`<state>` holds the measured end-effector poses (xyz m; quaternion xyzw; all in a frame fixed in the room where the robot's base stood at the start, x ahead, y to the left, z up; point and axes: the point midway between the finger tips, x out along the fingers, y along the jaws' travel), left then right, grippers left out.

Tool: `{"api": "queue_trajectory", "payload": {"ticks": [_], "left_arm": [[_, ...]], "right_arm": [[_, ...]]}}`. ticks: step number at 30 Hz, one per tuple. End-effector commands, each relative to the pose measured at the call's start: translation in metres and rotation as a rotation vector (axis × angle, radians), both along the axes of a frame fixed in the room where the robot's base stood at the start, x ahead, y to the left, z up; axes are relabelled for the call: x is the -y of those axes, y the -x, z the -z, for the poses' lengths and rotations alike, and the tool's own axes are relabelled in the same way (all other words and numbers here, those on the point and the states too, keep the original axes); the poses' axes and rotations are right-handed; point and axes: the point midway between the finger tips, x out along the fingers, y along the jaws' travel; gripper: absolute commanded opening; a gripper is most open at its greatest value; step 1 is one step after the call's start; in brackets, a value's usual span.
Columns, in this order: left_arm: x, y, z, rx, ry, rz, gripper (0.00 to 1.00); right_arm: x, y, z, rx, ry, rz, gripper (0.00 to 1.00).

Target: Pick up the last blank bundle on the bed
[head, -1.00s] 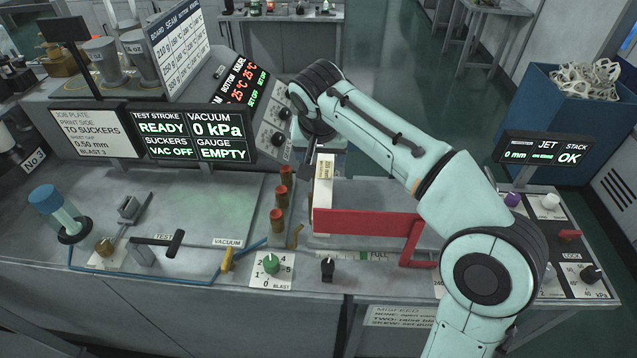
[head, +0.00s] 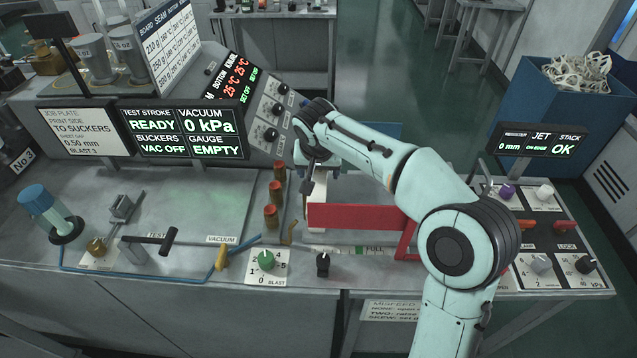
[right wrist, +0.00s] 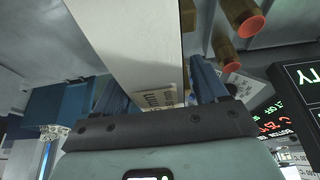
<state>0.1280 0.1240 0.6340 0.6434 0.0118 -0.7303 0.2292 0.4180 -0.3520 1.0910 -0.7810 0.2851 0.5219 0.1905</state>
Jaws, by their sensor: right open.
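The blank bundle is a narrow white block standing on the bed just behind the red bar (head: 362,218). In the head view a strip of the bundle (head: 319,190) shows between my right gripper and the bar. My right gripper (head: 318,168) is at the bundle's upper end and hides it. In the right wrist view the bundle (right wrist: 140,40) runs between the two blue fingers of my right gripper (right wrist: 160,88), with a printed label on its near end. The fingers are open, one on each side of the bundle. My left gripper is not in view.
Several brown posts with red tops (head: 271,212) stand close left of the bundle. A green knob (head: 265,260) and a black knob (head: 323,263) sit in front. A control panel (head: 268,115) rises behind left. A blue bin (head: 535,105) stands at the right.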

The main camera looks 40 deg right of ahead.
Motion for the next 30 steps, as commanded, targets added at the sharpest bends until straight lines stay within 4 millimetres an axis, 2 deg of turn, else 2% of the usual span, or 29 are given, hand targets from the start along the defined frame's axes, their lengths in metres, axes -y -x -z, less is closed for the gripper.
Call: {"api": "queue_trajectory", "payload": {"ticks": [2, 9, 22, 26, 30], "left_arm": [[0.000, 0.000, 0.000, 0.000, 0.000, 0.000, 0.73], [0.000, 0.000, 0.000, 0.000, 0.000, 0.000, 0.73], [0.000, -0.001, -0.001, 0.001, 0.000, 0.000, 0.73], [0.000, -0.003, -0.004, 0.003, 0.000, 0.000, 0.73], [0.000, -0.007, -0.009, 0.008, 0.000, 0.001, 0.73]], "right_arm": [[0.000, 0.000, 0.000, 0.000, 0.000, 0.000, 0.72], [0.000, 0.000, -0.001, 0.000, 0.000, 0.000, 0.00], [0.000, -0.001, -0.008, 0.008, 0.001, -0.001, 0.00], [0.000, -0.001, -0.018, 0.009, 0.001, -0.001, 0.00], [0.000, -0.001, -0.038, 0.011, 0.001, 0.000, 0.00]]}}
